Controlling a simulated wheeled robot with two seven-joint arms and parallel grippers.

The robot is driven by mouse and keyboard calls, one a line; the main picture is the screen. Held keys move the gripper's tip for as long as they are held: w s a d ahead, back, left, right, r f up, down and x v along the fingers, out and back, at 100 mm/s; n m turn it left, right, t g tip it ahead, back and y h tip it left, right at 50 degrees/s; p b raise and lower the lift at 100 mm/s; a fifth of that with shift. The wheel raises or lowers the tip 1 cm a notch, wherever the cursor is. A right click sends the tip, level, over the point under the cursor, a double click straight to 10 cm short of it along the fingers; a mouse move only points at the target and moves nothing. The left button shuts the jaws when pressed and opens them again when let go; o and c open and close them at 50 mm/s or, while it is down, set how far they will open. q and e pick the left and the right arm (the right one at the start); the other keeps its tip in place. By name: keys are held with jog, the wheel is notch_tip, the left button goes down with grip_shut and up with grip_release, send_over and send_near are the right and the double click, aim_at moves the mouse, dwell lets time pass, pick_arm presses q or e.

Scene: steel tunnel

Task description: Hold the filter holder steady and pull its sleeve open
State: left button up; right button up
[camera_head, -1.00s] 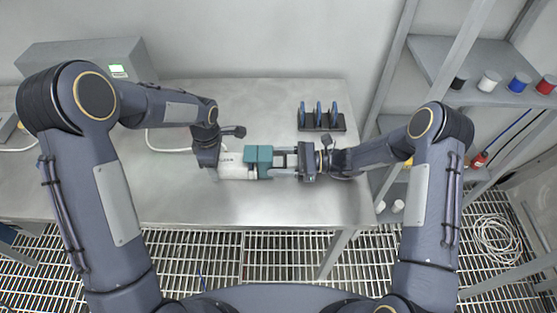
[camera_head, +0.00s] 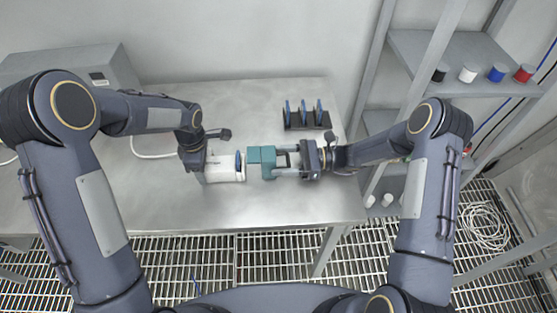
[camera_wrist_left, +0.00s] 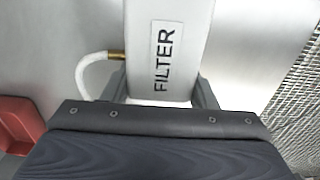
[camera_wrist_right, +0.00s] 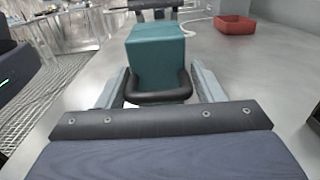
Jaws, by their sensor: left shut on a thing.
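The white filter holder (camera_head: 226,171) lies over the steel table, its long axis running left to right. My left gripper (camera_head: 205,164) is shut on its left end. In the left wrist view the holder (camera_wrist_left: 190,50) shows the word FILTER between the fingers. The teal sleeve (camera_head: 262,157) stands apart from the holder's right end. A blue disc (camera_head: 240,166) shows at that end, in the gap. My right gripper (camera_head: 303,159) is at the sleeve's handle. In the right wrist view its fingers close on both sides of the black handle (camera_wrist_right: 158,92) below the teal sleeve (camera_wrist_right: 155,55).
A black rack (camera_head: 308,125) with blue discs stands behind the sleeve. A red bin (camera_wrist_right: 235,25) shows in the right wrist view. A grey box (camera_head: 75,68) stands at the back left. Shelves (camera_head: 440,60) with coloured jars rise at the right. The front of the table is clear.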

jog(key=shift+o, duration=0.5)
jog(key=d, duration=1.2)
pick_arm(q)
jog(key=o, duration=1.2)
jog(key=shift+d, duration=0.1)
jog(key=shift+c, duration=0.2)
